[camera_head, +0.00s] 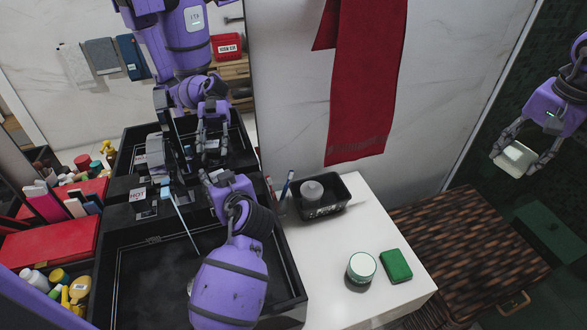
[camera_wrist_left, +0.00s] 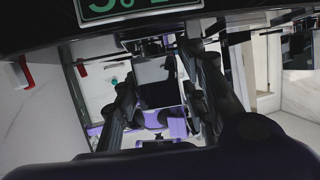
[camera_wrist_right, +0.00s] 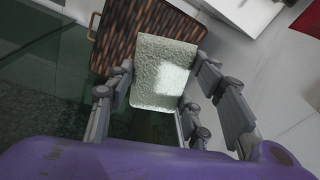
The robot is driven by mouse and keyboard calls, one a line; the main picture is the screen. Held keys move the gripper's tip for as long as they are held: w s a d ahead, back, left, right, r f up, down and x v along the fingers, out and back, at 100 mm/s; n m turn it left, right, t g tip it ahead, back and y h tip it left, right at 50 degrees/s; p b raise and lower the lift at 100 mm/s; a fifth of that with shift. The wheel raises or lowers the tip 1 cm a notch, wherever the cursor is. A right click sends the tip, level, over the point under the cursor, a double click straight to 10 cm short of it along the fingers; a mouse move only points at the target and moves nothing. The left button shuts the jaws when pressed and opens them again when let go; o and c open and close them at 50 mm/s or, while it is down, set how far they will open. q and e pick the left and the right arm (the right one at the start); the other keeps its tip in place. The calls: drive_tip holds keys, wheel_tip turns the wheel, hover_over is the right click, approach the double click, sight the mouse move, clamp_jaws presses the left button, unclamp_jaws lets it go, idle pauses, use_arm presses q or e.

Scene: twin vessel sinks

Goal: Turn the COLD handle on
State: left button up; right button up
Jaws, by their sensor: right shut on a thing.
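The black faucet fittings (camera_head: 160,180) stand behind the near sink (camera_head: 140,270), against the mirror. A white label by them reads HOT (camera_head: 137,195). A second small label (camera_head: 166,193) is too small to read, and I cannot clearly make out the COLD handle. A thin pale-blue strip (camera_head: 185,225) slants down over the sink. My left gripper (camera_head: 207,178) is right of the fittings, fingers apart and empty; the fingers also show spread in the left wrist view (camera_wrist_left: 165,75). My right gripper (camera_head: 520,158) is shut on a pale textured block (camera_wrist_right: 163,75), far from the sink.
Bottles and red boxes (camera_head: 50,250) crowd the left. A red towel (camera_head: 365,80) hangs on the wall. A wicker chest (camera_head: 470,240) is at right.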

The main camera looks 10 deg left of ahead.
use_arm(q)
drive_tip(key=c, duration=0.9)
drive_tip(key=n+g+y+b, duration=0.2)
drive_tip(key=shift+d+f+n, duration=0.1)
drive_tip(key=shift+f+n, duration=0.05)
drive_tip(key=shift+n, duration=0.25)
drive_tip(key=shift+g, duration=0.3)
use_arm(e)
wheel_tip(320, 180, down, 6)
drive_tip(key=g, duration=0.1)
drive_tip(key=shift+f, duration=0.25)
use_arm(q)
drive_tip(key=shift+r, duration=0.2)
use_arm(e)
drive_tip(key=shift+s, duration=0.1)
use_arm(q)
drive_tip(key=o, duration=0.9)
